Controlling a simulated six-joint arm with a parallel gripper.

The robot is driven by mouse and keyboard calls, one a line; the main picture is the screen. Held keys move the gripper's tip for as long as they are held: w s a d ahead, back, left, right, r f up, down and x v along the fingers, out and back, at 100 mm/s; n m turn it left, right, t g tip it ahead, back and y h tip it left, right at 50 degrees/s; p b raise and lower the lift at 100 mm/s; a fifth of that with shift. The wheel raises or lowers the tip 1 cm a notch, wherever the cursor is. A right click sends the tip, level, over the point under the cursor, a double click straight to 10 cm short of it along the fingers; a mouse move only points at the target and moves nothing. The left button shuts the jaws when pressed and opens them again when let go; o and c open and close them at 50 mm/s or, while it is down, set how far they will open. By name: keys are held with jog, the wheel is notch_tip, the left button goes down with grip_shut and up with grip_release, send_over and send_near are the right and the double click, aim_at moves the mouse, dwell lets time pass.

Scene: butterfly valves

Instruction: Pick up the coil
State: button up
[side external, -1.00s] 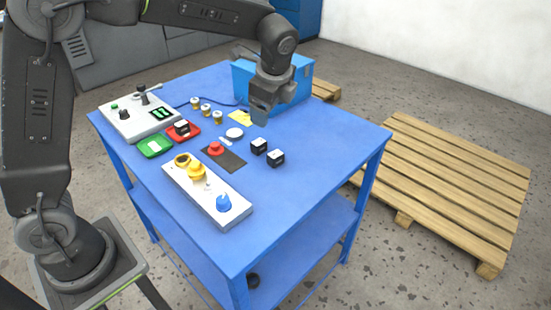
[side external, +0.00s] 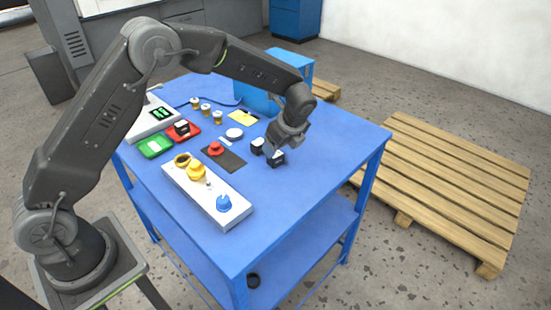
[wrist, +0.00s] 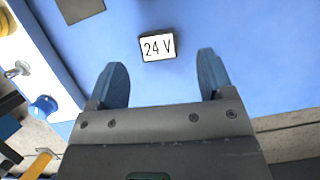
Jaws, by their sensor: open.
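A third similar black block (side external: 181,126) sits in the red tray. In the wrist view my gripper (wrist: 162,66) is open and empty. One coil (wrist: 158,47), with its "24 V" label up, shows between and slightly beyond the fingertips, apart from both fingers.
A green tray (side external: 156,146) and a blue box (side external: 254,92) stand farther back. The table's right side is clear.

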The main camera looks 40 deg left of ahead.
aim_at(276, 155)
jog(key=shift+x, duration=2.7)
jog(key=shift+s+d, duration=0.1)
jog(key=shift+c, duration=0.4)
jog(key=c, duration=1)
jog(key=shift+o, duration=0.2)
jog(key=shift+r, duration=0.15)
